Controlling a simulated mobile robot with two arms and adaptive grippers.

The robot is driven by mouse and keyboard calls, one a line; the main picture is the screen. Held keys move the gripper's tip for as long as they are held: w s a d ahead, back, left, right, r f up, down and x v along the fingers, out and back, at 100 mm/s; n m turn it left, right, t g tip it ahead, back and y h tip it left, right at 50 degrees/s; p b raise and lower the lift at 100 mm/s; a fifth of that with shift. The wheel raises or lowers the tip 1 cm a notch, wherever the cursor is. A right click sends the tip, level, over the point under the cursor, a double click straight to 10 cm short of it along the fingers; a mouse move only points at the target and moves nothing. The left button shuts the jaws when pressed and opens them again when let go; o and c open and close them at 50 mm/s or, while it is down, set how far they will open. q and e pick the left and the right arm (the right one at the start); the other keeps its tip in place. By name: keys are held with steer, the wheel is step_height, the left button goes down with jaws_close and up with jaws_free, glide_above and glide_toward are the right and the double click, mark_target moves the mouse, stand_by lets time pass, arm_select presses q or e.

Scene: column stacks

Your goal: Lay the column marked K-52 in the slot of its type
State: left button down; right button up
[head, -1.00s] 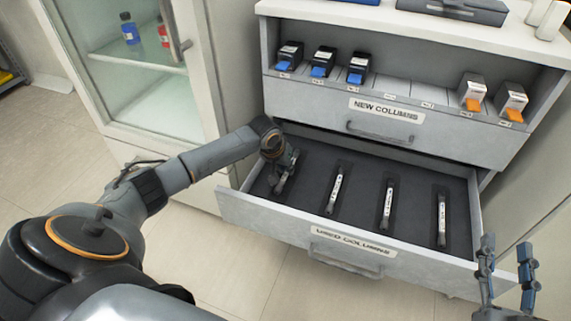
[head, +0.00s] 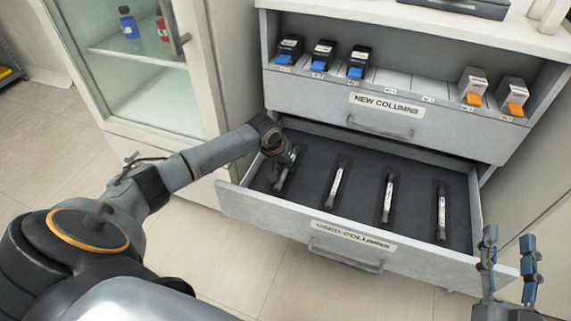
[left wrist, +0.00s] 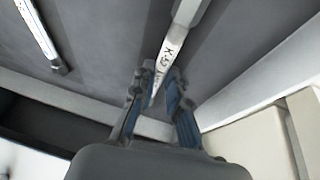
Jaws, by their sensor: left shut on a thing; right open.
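The column marked K-52 (left wrist: 174,44) is a pale slim bar with handwriting on it, seen in the left wrist view. My left gripper (left wrist: 155,88) is shut on it. In the head view my left gripper (head: 283,172) is inside the left end of the open used-columns drawer (head: 280,213), low over the dark lining. I cannot tell whether the column rests in a slot there. My right gripper (head: 510,255) is open and empty at lower right, in front of the drawer's right corner.
Three columns lie in dark slots to the right: one nearest (head: 336,188), one middle (head: 388,199), one far right (head: 441,213). The shelf above, labelled "NEW COLUMNS" (head: 386,106), holds blue-fronted boxes (head: 323,58) and orange-fronted boxes (head: 512,97). A glass-door cabinet (head: 150,75) stands left.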

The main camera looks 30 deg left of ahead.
arm_select(q)
steer(key=shift+f, duration=0.2)
steer(key=c, duration=1.3)
jaws_free()
steer(key=shift+o, duration=0.2)
steer(key=v, duration=1.2)
